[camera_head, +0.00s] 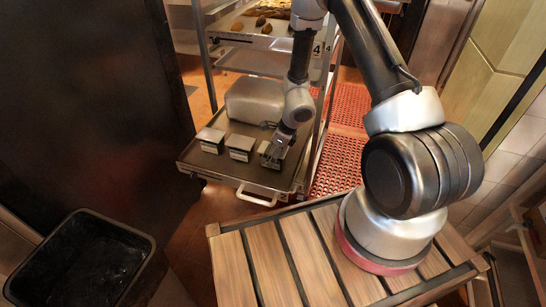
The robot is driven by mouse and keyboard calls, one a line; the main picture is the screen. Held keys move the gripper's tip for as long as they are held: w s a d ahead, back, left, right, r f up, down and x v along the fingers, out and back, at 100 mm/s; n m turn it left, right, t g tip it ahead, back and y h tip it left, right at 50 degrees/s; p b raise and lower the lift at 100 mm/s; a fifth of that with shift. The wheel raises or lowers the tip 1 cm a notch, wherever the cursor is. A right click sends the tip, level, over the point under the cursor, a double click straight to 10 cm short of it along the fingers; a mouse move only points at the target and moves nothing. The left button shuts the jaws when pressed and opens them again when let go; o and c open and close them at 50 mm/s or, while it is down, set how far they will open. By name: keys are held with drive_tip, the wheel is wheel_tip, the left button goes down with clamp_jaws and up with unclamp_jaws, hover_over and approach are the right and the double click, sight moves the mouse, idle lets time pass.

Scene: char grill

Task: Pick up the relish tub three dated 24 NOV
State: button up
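Three small tubs with pale lids and dark sides stand in a row near the front of the low rack shelf (232,174): a left tub (209,141), a middle tub (240,148) and a right tub (268,160). Their labels are too small to read, so I cannot tell which is dated 24 NOV. My gripper (275,152) points down at the right tub and partly covers it. The fingers are at its top or sides. I cannot tell whether they touch it or how far apart they are.
A bulky pale grey container (255,101) sits behind the tubs. Rack posts and an upper tray (262,41) with food, marked 4, are close to my arm. A black bin (80,262) stands at front left. Red perforated matting (338,165) lies right of the rack.

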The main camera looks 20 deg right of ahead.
drive_tip(key=shift+x, duration=1.2)
drive_tip(key=shift+f, duration=0.2)
drive_tip(key=c, duration=1)
